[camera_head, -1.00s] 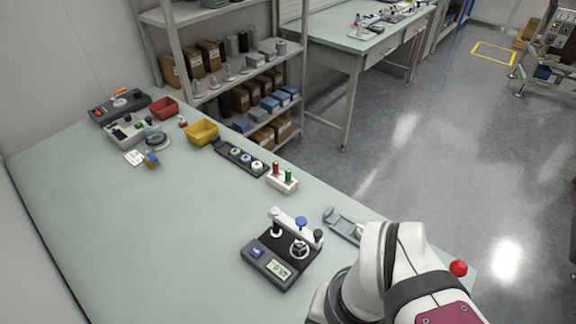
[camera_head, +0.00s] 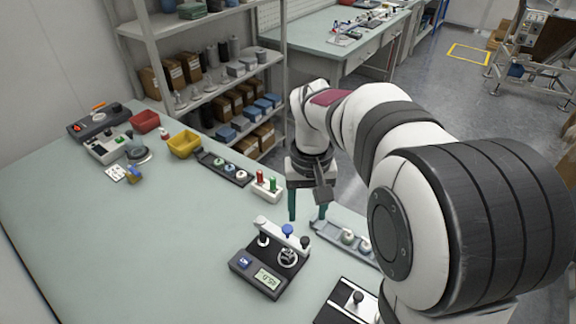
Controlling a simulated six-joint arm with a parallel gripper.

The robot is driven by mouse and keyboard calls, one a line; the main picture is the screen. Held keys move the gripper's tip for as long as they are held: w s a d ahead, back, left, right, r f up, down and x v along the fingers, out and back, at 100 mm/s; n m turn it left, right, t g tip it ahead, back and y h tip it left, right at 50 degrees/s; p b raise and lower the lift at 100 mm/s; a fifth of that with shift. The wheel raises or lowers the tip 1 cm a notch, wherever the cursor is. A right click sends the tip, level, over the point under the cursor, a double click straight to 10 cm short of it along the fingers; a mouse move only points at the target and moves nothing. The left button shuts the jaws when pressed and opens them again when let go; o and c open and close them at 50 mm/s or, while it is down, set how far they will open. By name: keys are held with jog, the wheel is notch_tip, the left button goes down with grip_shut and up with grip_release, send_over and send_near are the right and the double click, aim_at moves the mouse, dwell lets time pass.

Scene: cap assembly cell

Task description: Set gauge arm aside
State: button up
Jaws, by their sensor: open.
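The gauge (camera_head: 243,262) stands on the table in the lower middle, a dark block with a lit display (camera_head: 268,279). Its pale gauge arm (camera_head: 272,227) lies across the top, with a blue knob (camera_head: 287,230) near its middle and a dark knob at its right end.
A grey tray with pale round parts (camera_head: 347,237) lies right of the gauge. A white block with red and green pegs (camera_head: 266,186) and a dark strip of round parts (camera_head: 222,167) lie behind. A yellow bin (camera_head: 184,145) is further back. The left table is clear.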

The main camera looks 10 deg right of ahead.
aim_at(305, 239)
notch_tip(305, 239, down, 8)
jog(key=shift+f, duration=0.25)
grip_shut()
jog(key=shift+r, duration=0.1)
dwell(1.2)
